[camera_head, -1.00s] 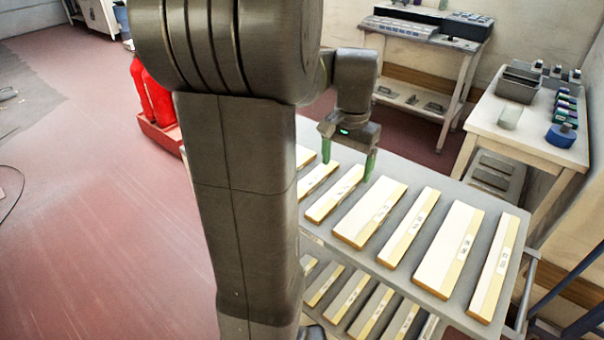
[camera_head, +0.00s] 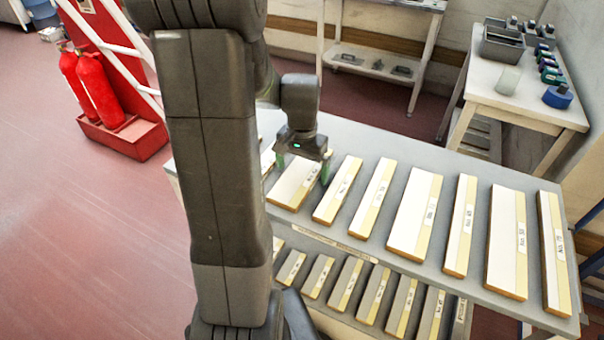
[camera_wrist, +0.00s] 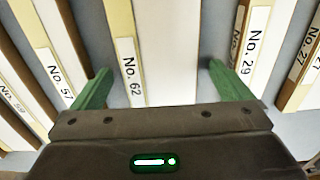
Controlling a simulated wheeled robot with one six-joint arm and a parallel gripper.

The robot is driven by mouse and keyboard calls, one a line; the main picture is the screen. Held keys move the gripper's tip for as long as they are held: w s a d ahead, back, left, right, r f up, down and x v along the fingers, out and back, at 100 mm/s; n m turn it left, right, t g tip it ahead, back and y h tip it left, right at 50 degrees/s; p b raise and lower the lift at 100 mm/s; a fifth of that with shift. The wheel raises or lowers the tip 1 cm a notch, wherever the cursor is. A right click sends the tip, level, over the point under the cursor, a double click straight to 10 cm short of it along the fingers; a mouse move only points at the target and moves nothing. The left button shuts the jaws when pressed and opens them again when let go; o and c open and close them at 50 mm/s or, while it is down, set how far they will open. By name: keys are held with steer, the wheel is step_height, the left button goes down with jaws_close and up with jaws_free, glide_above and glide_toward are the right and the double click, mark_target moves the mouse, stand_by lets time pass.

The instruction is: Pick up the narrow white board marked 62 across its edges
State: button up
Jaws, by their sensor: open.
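The white board marked No. 62 (camera_wrist: 165,50) lies flat under my gripper in the wrist view, with a yellow strip and the label along its left side. My gripper (camera_wrist: 159,68) is open and empty, with one green finger on each side of this board. I cannot tell how far above the shelf the fingertips are. In the head view, my gripper (camera_head: 303,170) is over the far part of a board (camera_head: 292,186) that looks like the same one. Its label is too small to read there.
More boards fill the grey top shelf (camera_head: 425,157) and a lower shelf. Red extinguishers (camera_head: 97,88) stand at left; a side table (camera_head: 520,108) stands at right.

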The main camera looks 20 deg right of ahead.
steer(key=shift+f, duration=0.1)
steer(key=shift+c, duration=0.5)
steer(key=c, duration=1)
